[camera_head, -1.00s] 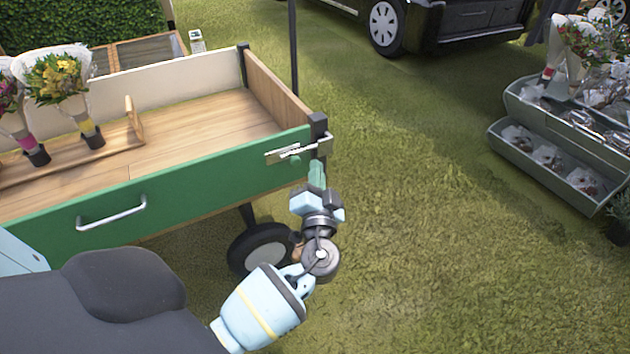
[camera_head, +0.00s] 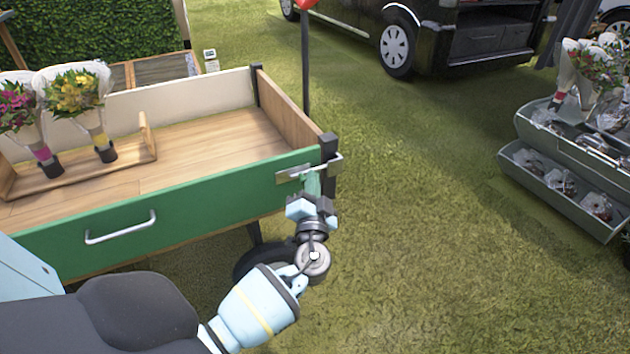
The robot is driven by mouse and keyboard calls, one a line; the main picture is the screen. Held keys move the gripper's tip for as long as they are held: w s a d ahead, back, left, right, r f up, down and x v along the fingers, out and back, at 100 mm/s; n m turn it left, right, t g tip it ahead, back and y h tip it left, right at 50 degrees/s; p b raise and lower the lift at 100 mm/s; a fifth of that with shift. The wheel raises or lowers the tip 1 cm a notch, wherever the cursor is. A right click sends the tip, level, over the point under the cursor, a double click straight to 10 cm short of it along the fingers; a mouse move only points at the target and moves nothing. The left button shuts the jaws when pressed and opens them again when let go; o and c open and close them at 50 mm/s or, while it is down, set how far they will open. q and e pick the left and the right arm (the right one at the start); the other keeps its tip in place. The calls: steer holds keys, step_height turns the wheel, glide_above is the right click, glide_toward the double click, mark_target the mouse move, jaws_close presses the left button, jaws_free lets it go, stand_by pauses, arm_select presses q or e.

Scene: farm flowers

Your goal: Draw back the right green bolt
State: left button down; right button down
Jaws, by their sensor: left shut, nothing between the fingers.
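The cart's green front board (camera_head: 200,200) has a metal bolt (camera_head: 294,172) at its right end, by the dark corner post (camera_head: 328,148). The bolt's rod reaches across the post to the right. My left gripper (camera_head: 312,184) is shut and empty, with its fingertips up at the bolt. The fingers cover part of the bolt, and I cannot tell whether they touch it. My right gripper is not in view.
A bar handle (camera_head: 120,227) sticks out from the green board. Wrapped bouquets (camera_head: 76,95) stand in a wooden rack (camera_head: 125,158) on the cart bed. A grey tiered flower stand (camera_head: 560,190) is at the right. The grass between is clear.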

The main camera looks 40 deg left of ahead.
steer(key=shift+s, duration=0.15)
arm_select(q)
steer(key=s, duration=0.1)
steer(key=s+a, duration=0.1)
steer(key=s, duration=0.1)
steer(key=shift+s+a, duration=0.3)
steer(key=shift+s, duration=0.1)
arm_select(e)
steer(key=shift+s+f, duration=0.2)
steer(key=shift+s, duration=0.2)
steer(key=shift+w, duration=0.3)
